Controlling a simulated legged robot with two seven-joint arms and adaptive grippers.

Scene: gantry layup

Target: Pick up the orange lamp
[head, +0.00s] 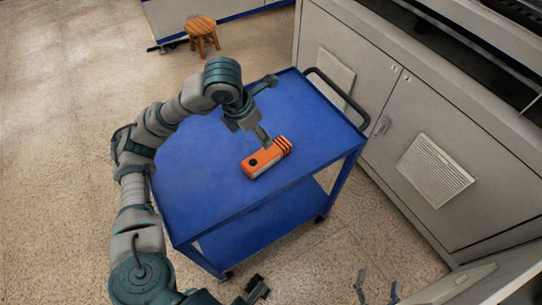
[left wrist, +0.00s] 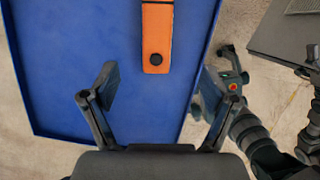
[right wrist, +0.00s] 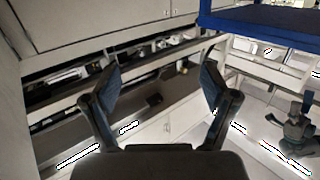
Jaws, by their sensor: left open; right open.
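The orange lamp (head: 262,161), a small block with a black round spot and black stripes at one end, lies on the blue cart top (head: 205,190). In the left wrist view the lamp (left wrist: 157,40) is at the top centre, beyond the fingertips. My left gripper (head: 268,108) is open and empty above the cart, close to the lamp; one finger overlaps the lamp's edge in the head view, and I cannot tell if they touch. My right gripper (head: 376,288) is open and empty at the bottom right, away from the cart; its fingers (right wrist: 160,85) show in the right wrist view.
A black handle (head: 340,95) rises at the cart's right end. Grey cabinets (head: 425,130) stand close along the right. A wooden stool (head: 202,34) stands on the floor behind. The cart top around the lamp is clear.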

